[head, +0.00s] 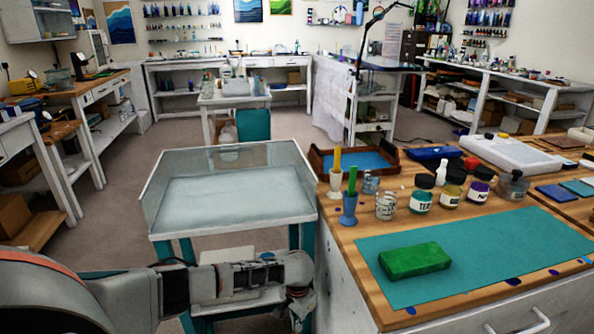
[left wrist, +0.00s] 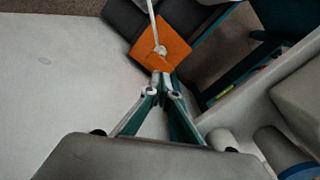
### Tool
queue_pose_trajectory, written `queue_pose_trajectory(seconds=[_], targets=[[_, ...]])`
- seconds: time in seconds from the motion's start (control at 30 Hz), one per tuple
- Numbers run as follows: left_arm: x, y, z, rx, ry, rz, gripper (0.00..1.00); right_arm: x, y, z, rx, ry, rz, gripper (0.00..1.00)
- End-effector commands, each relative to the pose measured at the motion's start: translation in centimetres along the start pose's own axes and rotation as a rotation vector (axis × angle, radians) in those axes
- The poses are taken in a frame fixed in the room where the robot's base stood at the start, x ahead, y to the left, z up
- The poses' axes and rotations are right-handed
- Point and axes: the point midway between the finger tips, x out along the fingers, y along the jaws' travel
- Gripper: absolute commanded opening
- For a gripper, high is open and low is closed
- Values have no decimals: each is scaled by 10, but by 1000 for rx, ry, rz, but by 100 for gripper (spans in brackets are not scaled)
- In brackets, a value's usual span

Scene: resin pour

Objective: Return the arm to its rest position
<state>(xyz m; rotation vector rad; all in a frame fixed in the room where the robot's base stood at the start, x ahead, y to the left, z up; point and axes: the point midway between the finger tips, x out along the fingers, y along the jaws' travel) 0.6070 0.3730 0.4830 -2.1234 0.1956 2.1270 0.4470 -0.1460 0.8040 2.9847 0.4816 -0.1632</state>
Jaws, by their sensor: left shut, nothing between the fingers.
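My left arm (head: 220,283) reaches in from the lower left of the head view, lying roughly level and low. Its gripper (head: 300,300) is at the arm's right end, in front of the clear-walled cart (head: 230,210) and left of the white workbench side. In the left wrist view the gripper's fingers (left wrist: 161,77) are together with nothing between them. An orange square piece (left wrist: 160,42) shows just beyond the fingertips; I cannot tell whether it is near them or well below. My right gripper is not in view.
The workbench at right holds a teal mat (head: 470,255) with a green block (head: 414,260), several paint jars (head: 421,197), and two cups, one with a green stick (head: 352,181). Teal cart legs (head: 308,245) stand close to the gripper. Grey floor (head: 110,215) is open at left.

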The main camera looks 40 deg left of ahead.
Motion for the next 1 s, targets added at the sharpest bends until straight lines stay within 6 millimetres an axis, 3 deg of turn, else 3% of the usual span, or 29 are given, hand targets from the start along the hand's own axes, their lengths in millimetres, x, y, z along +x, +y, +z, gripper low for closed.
queue_pose_trajectory(seconds=[0.2,0.33,0.67,0.8,1.0], targets=[[0,2,0,2,3,2,0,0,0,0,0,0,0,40],[5,21,4,29,26,20,0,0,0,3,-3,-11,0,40],[24,141,35,167,225,142,0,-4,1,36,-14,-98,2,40],[20,186,53,200,327,189,0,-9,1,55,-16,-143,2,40],[2,234,79,218,480,232,0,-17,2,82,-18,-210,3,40]])
